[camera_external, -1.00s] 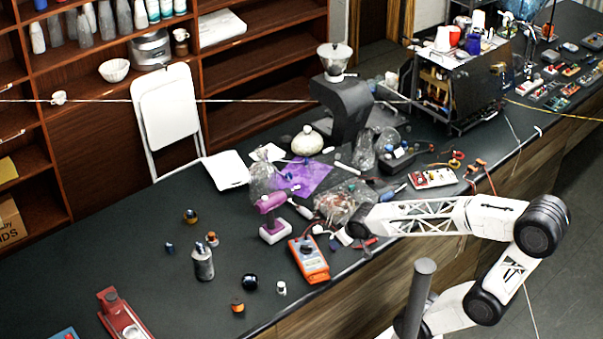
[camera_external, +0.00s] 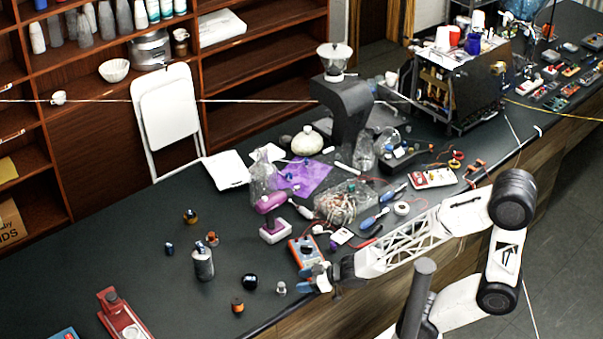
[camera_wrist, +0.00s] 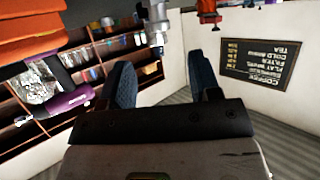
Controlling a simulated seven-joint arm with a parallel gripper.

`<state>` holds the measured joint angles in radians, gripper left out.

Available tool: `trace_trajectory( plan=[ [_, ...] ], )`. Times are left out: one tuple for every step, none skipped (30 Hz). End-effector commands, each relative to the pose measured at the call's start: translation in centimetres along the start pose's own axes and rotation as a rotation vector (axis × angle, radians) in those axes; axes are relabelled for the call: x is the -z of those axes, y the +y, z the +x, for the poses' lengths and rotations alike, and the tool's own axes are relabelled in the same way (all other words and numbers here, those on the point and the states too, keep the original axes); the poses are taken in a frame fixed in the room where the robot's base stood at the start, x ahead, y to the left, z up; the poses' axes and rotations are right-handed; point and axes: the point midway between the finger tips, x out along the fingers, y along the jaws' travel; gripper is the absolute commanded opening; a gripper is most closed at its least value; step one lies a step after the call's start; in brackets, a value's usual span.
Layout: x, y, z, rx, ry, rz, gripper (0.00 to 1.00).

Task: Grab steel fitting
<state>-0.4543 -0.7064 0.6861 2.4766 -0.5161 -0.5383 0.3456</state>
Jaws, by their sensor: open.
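The steel fitting (camera_external: 281,288) is a small silvery piece standing near the front edge of the dark bench in the external view. In the wrist view, which is turned over, a silvery piece that looks like this fitting (camera_wrist: 155,18) shows at the top, between the lines of the two fingers and beyond them. My gripper (camera_external: 312,277) is by the bench's front edge, to the right of the fitting and apart from it. In the wrist view my gripper (camera_wrist: 162,82) is open, with nothing between its dark fingers.
An orange meter (camera_external: 305,248) lies close behind my gripper. A black ball (camera_external: 249,282) and an orange-and-dark fitting (camera_external: 238,305) stand left of the steel fitting. A grey bottle (camera_external: 203,263) and a purple tool (camera_external: 271,207) stand farther back.

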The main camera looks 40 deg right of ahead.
Motion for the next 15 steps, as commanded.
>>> trace_trajectory(
  plan=[
    [0.0, -0.1, 0.0, 0.002, 0.002, 0.0, 0.57],
    [0.0, -0.1, 0.0, 0.002, 0.002, 0.0, 0.57],
    [0.0, 0.0, 0.0, 0.002, 0.002, 0.0, 0.57],
    [0.0, 0.0, 0.0, 0.001, 0.001, 0.0, 0.57],
    [0.0, 0.0, 0.0, 0.001, 0.001, 0.0, 0.57],
    [0.0, 0.0, 0.0, 0.001, 0.001, 0.0, 0.57],
    [0.0, 0.0, 0.0, 0.001, 0.001, 0.0, 0.57],
    [0.0, 0.0, 0.0, 0.001, 0.001, 0.0, 0.57],
    [0.0, 0.0, 0.1, 0.0, 0.001, 0.0, 0.57],
    [0.0, 0.0, 0.1, 0.001, 0.0, 0.0, 0.57],
    [0.0, 0.0, 0.2, 0.001, 0.0, -0.001, 0.57],
    [0.0, 0.0, 0.4, 0.001, 0.0, -0.001, 0.57],
    [0.0, 0.0, 0.7, 0.001, 0.0, -0.001, 0.57],
    [0.1, 0.0, 0.9, 0.001, 0.0, -0.001, 0.57],
    [0.0, 0.0, 1.2, 0.001, -0.001, 0.0, 0.57]
  ],
)
